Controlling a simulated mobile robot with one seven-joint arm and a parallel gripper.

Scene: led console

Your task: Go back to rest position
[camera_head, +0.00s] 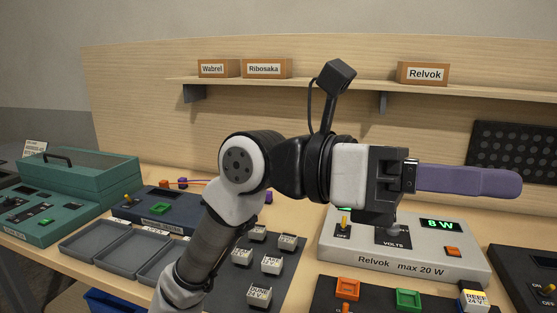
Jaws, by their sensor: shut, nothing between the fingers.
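My gripper (514,184) is stretched out to the right in the middle of the view. Its long purple fingers lie together, shut and empty, above and in front of the grey Relvok console (408,262). The gripper and wrist hide part of the console's top. The console's green display (440,224) reads 8 W, and its front is marked "Relvok max 20 W". A yellow-tipped switch (344,223), a partly hidden VOLTS control and an orange button (453,251) show on it. My arm rises from the bottom left of centre and bends over to the right.
Small labelled blocks (271,263) stand on a dark mat. Grey trays (97,240), a blue console (157,213) and a green lidded case (80,180) are at left. A dark panel with orange and green sockets (408,298) is in front. A shelf (300,85) holds name boxes.

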